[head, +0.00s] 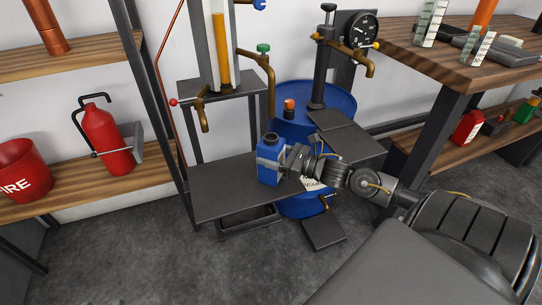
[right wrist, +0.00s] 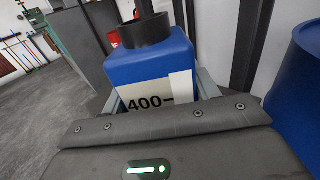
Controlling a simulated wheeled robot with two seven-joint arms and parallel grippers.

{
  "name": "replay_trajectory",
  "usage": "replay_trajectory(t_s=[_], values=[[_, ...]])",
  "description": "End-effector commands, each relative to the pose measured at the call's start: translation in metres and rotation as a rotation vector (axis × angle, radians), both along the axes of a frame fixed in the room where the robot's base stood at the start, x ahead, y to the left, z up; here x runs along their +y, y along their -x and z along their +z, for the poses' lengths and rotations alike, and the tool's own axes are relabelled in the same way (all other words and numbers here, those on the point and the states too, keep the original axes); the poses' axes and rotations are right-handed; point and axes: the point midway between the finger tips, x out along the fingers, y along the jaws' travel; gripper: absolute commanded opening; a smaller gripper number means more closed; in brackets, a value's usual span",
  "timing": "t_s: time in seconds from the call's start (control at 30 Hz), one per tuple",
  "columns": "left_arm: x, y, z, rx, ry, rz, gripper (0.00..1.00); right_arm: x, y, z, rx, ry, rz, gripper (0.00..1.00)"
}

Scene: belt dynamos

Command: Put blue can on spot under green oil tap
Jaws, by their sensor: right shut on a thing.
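The blue can (head: 269,178) stands upright over the right part of the low dark shelf (head: 225,190), below the spout of the tap with the green knob (head: 263,48). My right gripper (head: 270,163) is shut around the can from the right. In the right wrist view the can (right wrist: 155,68) sits between the fingers, with a black collar on top and a white label reading 400. I cannot tell whether the can's bottom touches the shelf. The spot itself is hidden or not distinguishable. My left gripper is not in view.
A blue drum (head: 335,101) with dark plates stands behind my right arm. Another brass tap (head: 205,110) hangs left of the green-knobbed one. A pressure gauge (head: 360,29) and wooden bench (head: 465,65) are to the right. The shelf's left part is bare.

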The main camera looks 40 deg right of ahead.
Motion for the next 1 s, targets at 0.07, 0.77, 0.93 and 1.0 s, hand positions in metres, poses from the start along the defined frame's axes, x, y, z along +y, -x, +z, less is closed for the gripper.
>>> replay_trajectory(t_s=[0.07, 0.77, 0.93, 1.0], values=[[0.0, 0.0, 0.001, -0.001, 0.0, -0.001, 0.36, 0.0, 0.0, 0.002, -0.004, 0.0, 0.0, 0.28], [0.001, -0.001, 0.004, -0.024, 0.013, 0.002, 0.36, 0.0, 0.0, -0.001, 0.0, 0.001, 0.0, 0.82], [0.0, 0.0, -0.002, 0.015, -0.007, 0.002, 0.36, -0.003, 0.005, 0.0, 0.003, 0.0, -0.001, 0.82], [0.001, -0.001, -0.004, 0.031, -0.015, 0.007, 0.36, -0.007, 0.013, -0.001, 0.005, 0.001, -0.002, 0.82]])
